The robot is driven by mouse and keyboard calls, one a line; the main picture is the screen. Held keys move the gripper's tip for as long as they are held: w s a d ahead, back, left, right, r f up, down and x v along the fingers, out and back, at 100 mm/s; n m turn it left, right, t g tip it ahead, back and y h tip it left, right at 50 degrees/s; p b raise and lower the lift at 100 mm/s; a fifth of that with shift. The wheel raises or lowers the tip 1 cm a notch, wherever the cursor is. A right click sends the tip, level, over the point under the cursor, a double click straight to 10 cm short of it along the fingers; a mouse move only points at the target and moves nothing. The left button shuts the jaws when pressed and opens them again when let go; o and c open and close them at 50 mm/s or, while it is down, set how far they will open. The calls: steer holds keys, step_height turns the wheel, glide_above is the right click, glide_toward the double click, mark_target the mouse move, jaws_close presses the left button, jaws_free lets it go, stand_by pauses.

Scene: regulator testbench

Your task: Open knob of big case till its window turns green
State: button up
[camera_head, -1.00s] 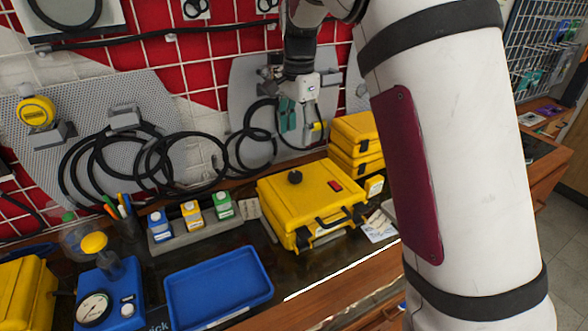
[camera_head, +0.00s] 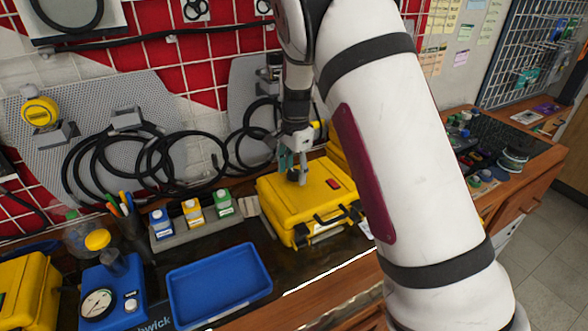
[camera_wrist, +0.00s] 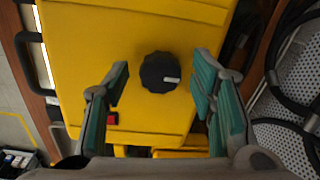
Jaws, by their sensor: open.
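The big yellow case (camera_head: 312,206) stands closed on the bench in the head view. Its lid also fills the middle of the wrist view (camera_wrist: 140,45). A round black knob (camera_wrist: 159,72) with a light pointer mark sits on the lid. A small red window (camera_head: 333,184) is on the lid near the knob, and it also shows red in the wrist view (camera_wrist: 112,118). My gripper (camera_head: 294,172) is above the lid at the knob. In the wrist view my open fingers (camera_wrist: 160,85) are on either side of the knob, apart from it. In the head view the gripper hides most of the knob.
A blue tray (camera_head: 184,283) and a rack of small bottles (camera_head: 186,228) stand left of the case. A blue gauge unit (camera_head: 104,296) is farther left. Black cables (camera_head: 130,165) hang on the wall behind. Another yellow case (camera_head: 338,150) stands behind the big one.

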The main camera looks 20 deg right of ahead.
steer(key=c, duration=1.1)
steer(key=shift+c, duration=0.2)
steer(key=shift+n, duration=0.4)
steer(key=n+b, duration=0.1)
steer(key=n, duration=0.2)
steer(key=shift+w+d+n, duration=0.1)
steer(key=shift+n, duration=0.2)
steer(key=n+b, duration=0.1)
steer(key=n, duration=0.3)
steer(key=shift+n, duration=0.3)
steer(key=n+b, duration=0.1)
steer(key=n, duration=0.3)
steer(key=shift+n+g+b, duration=0.3)
steer(key=shift+n+b, duration=0.1)
steer(key=shift+n, duration=2.1)
